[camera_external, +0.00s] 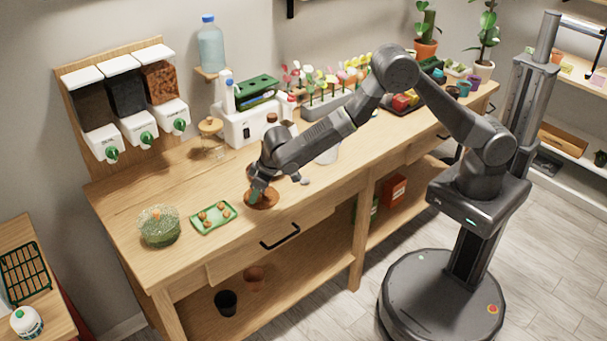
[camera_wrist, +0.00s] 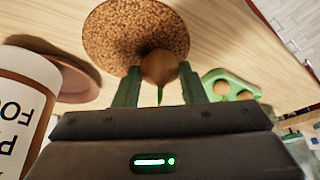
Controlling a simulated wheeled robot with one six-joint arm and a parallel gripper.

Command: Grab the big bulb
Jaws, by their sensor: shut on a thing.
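The big bulb (camera_wrist: 159,66) is brown and round with a green sprout, and it sits between the two green fingers of my gripper (camera_wrist: 160,78) in the wrist view. My gripper is shut on it. A round patch of grainy brown soil (camera_wrist: 125,30) shows right behind the bulb; I cannot tell whether they touch. In the external view my gripper (camera_external: 256,188) points down at a round reddish-brown dish (camera_external: 264,201) on the bench, and the bulb is hidden there. A green tray (camera_external: 199,225) with several bulbs lies to the left of the gripper.
In the wrist view a labelled jar (camera_wrist: 25,95) stands close on the left, beside a reddish-brown saucer (camera_wrist: 72,82). Dispensers (camera_external: 125,95) hang on the wall. The bench front (camera_external: 330,190) has free room.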

